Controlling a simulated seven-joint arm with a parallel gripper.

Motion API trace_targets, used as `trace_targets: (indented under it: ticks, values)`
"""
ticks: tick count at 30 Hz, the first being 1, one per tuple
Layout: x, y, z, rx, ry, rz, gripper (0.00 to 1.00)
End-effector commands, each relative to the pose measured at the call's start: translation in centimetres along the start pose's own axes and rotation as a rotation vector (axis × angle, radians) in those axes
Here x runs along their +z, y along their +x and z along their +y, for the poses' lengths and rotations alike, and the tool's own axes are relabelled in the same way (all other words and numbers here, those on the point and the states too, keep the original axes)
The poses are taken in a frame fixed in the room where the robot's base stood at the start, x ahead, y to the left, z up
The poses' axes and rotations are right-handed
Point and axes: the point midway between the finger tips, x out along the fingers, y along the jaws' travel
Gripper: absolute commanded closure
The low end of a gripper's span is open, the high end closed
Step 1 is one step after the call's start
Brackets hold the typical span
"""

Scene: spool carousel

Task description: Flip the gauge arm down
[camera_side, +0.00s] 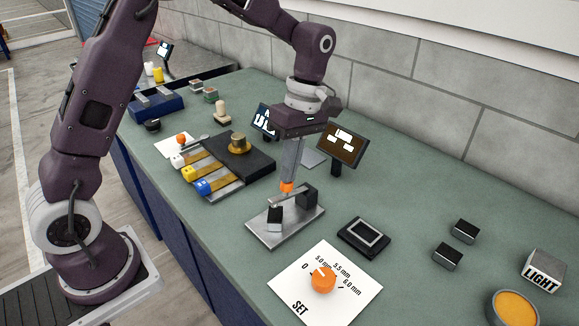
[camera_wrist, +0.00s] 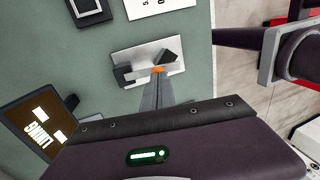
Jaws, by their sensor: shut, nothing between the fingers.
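The gauge is a light metal plate (camera_side: 290,232) with two dark blocks on it, a taller one (camera_side: 307,195) and a smaller one (camera_side: 274,217). An orange tip (camera_side: 287,187) shows between and above the blocks, with a thin stem under it; I take it for the end of the gauge arm, standing up. My gripper (camera_side: 289,178) points straight down with its fingers shut, right at the orange tip. Contact cannot be told. In the wrist view the shut fingers (camera_wrist: 158,80) partly hide the plate (camera_wrist: 147,50), and the orange tip (camera_wrist: 158,69) shows just beyond them.
A white card with an orange dial (camera_side: 323,279) lies in front of the gauge. A dark framed pad (camera_side: 364,238) is to its right. A tilted brown screen (camera_side: 342,146) stands close behind my gripper. A dark tray with colored-end strips (camera_side: 218,172) lies left. Bench between is clear.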

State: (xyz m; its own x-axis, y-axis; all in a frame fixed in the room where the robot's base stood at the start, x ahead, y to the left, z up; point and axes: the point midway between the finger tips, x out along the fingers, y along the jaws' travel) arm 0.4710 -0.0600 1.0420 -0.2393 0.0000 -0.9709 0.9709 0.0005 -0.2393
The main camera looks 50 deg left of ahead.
Motion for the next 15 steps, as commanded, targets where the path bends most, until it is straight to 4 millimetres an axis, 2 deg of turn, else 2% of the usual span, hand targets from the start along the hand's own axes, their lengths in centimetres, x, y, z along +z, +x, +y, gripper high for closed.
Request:
trace_targets:
  ticks: [5, 10, 15]
  values:
    - [0.0, 0.0, 0.0, 0.0, 0.0, 0.0, 1.0]
    - [0.1, 1.4, -1.3, -0.003, 0.001, 0.001, 1.0]
    - [0.0, 2.2, -1.7, -0.002, 0.001, 0.001, 1.0]
